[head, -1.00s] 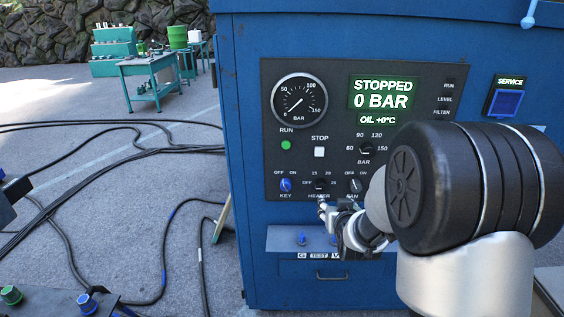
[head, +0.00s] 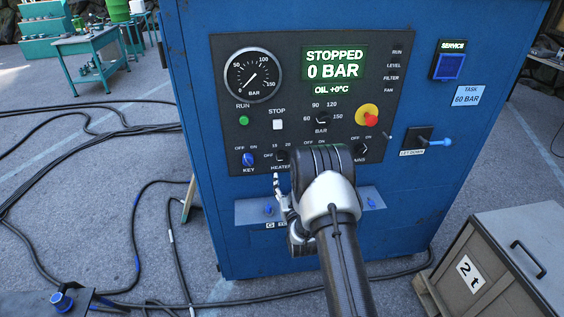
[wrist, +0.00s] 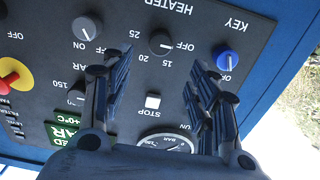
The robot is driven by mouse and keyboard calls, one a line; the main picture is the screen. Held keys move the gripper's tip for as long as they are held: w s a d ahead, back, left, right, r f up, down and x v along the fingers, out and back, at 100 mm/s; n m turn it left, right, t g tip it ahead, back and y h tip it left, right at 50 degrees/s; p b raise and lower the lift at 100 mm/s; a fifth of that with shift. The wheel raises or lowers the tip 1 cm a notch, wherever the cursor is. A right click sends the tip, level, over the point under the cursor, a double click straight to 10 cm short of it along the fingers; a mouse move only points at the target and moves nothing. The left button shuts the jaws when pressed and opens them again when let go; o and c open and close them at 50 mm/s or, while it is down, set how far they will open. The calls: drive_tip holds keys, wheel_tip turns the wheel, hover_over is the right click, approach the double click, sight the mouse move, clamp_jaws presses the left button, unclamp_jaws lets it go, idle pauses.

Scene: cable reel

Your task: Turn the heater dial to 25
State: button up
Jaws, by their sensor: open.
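The heater dial (head: 283,157) is a small black knob low on the dark control panel, partly hidden by my arm in the head view. In the wrist view the dial (wrist: 160,41) appears upside down, with OFF, 15, 20 and 25 around it. Its pale mark seems to face the OFF side. My gripper (wrist: 157,68) is open and empty, its two fingers spread on either side below the dial in the picture. In the head view my gripper (head: 276,178) is in front of the panel, just below the HEATER label. I see no contact with the dial.
The blue key switch (wrist: 228,60) and another black knob (wrist: 86,28) flank the dial. The white stop button (wrist: 152,102) lies between the fingers in the picture. A ledge with blue handles (head: 250,211) is below the panel. A crate (head: 500,265) stands at right.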

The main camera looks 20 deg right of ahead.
sight(283, 160)
drive_tip(key=b+x, duration=0.2)
drive_tip(key=x, duration=1)
drive_tip(key=shift+w+f, duration=0.1)
drive_tip(key=shift+w, duration=0.1)
drive_tip(key=shift+c, duration=0.4)
drive_tip(key=c, duration=1)
drive_tip(key=shift+m+b, duration=0.4)
drive_tip(key=shift+b, duration=0.1)
drive_tip(key=m+b, duration=0.4)
drive_tip(key=shift+f+m+b, duration=0.15)
drive_tip(key=shift+m+b, duration=0.15)
drive_tip(key=shift+b, duration=0.05)
drive_tip(key=m+b, duration=0.2)
drive_tip(key=m, duration=0.1)
drive_tip(key=shift+b, duration=0.3)
drive_tip(key=shift+m+b, duration=0.45)
drive_tip(key=shift+m, duration=1.25)
